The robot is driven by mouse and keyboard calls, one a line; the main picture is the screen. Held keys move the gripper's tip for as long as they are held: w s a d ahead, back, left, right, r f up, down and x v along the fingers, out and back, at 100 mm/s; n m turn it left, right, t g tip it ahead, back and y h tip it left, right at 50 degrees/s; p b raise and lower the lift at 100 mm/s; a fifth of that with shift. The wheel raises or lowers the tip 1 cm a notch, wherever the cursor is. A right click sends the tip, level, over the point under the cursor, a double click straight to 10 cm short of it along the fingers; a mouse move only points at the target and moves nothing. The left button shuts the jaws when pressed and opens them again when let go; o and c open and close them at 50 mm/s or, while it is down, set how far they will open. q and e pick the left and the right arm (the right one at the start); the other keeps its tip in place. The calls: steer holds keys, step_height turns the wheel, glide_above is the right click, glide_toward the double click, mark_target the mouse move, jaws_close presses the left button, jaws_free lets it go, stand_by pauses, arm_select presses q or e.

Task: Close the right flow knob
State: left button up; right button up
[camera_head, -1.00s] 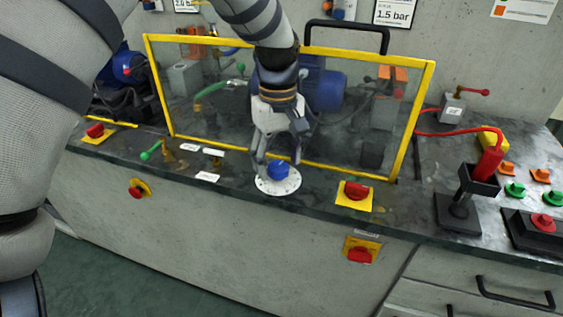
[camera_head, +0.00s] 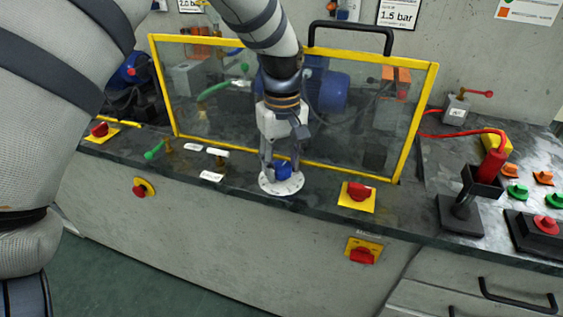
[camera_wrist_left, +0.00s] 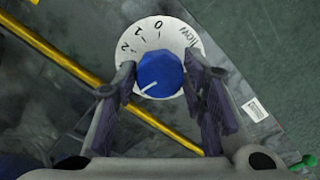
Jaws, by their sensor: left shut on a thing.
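The blue flow knob (camera_head: 283,170) sits on a round white dial (camera_head: 268,186) at the worktop's front edge, before the yellow-framed guard. My left gripper (camera_head: 281,168) points down over it, shut on the knob with a finger on each side. In the left wrist view the knob (camera_wrist_left: 160,72) lies between the fingers of my left gripper (camera_wrist_left: 163,88). Its white pointer line points to the lower left. The dial (camera_wrist_left: 178,32) shows 0, 1, 2 and the partly hidden word "flow". Further numbers are hidden. My right gripper is not in view.
The clear guard with its yellow frame (camera_head: 403,130) stands close behind the dial. A red knob on a yellow plate (camera_head: 359,191) is to the right, with another red switch (camera_head: 362,254) on the front panel below. A green-handled valve (camera_head: 154,151) is to the left.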

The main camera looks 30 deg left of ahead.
arm_select(q)
steer(key=m+p, duration=0.1)
steer(key=m, duration=0.3)
steer(key=shift+r, duration=0.1)
steer(key=m, duration=0.2)
steer(key=shift+s+m, duration=0.1)
steer(key=shift+m, duration=0.3)
steer(key=m, duration=0.2)
steer(key=shift+a+m, duration=0.1)
steer(key=shift+m, duration=0.2)
steer(key=m, duration=0.3)
steer(key=shift+a+m, duration=0.1)
steer(key=shift+m, duration=0.3)
steer(key=m, duration=0.3)
steer(key=shift+m, duration=0.3)
steer(key=m, duration=0.4)
steer(key=shift+a+f, duration=0.1)
steer(key=shift+f, duration=0.1)
steer(key=shift+m, duration=1.7)
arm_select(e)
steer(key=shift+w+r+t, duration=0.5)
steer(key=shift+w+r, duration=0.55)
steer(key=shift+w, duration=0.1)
